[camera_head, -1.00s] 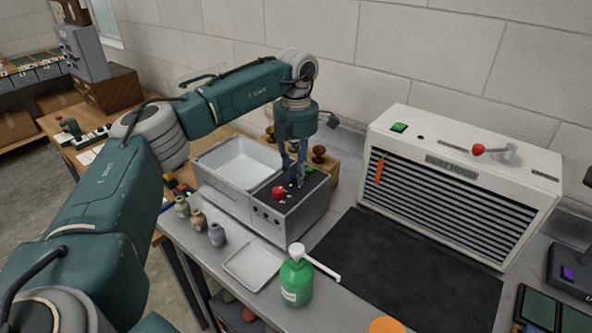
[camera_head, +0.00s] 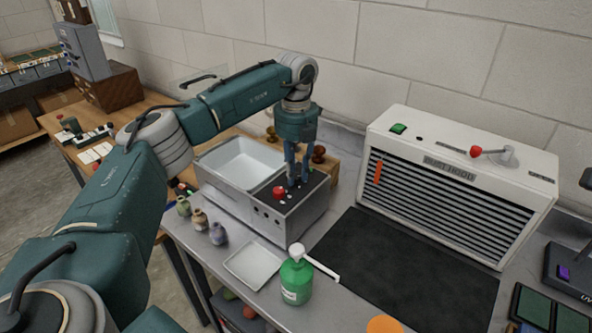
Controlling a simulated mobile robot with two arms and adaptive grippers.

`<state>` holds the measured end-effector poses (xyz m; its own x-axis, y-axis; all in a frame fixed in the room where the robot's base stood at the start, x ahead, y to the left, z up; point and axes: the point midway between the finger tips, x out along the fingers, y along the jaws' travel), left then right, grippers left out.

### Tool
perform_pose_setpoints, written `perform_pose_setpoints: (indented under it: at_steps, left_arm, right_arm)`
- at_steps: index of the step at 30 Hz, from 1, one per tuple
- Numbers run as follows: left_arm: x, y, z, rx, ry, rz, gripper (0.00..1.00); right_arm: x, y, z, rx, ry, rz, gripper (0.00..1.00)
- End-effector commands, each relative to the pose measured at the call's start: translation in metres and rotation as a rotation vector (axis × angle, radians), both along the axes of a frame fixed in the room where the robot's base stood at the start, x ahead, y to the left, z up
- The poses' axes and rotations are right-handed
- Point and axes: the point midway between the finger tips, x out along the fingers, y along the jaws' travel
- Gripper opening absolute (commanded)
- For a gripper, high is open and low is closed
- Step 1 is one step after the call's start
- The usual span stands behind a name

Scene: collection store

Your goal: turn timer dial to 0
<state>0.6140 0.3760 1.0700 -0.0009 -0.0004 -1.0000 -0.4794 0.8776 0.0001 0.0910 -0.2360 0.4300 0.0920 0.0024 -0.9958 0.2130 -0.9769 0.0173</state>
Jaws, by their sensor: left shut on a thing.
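The grey bath unit (camera_head: 283,222) stands on the bench, with a dark control top and a red knob (camera_head: 279,192) on it. My left gripper (camera_head: 298,183) points down onto that dark top, just right of and behind the red knob. Its fingers are shut on a small part there, apparently the timer dial, which the fingers hide almost wholly. The dial's pointer and scale cannot be read. My right gripper is not in view.
A white basin (camera_head: 243,163) adjoins the control top on the left. A green pump bottle (camera_head: 296,279), a white tray (camera_head: 252,264) and small jars (camera_head: 218,234) stand in front. A white slatted cabinet (camera_head: 452,185) stands right, behind a bare dark mat (camera_head: 405,265).

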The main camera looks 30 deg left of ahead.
Motion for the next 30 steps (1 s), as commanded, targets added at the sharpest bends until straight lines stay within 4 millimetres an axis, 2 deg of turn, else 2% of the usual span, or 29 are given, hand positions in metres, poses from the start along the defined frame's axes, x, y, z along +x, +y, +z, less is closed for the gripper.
perform_pose_setpoints:
  at_steps: [18,30]
  left_arm:
    - [0.001,0.0,0.002,-0.001,-0.004,0.584,0.0]
    - [0.001,0.0,0.002,-0.001,-0.005,0.877,0.0]
  right_arm:
    - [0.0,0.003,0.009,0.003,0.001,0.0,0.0]
    - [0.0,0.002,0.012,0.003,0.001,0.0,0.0]
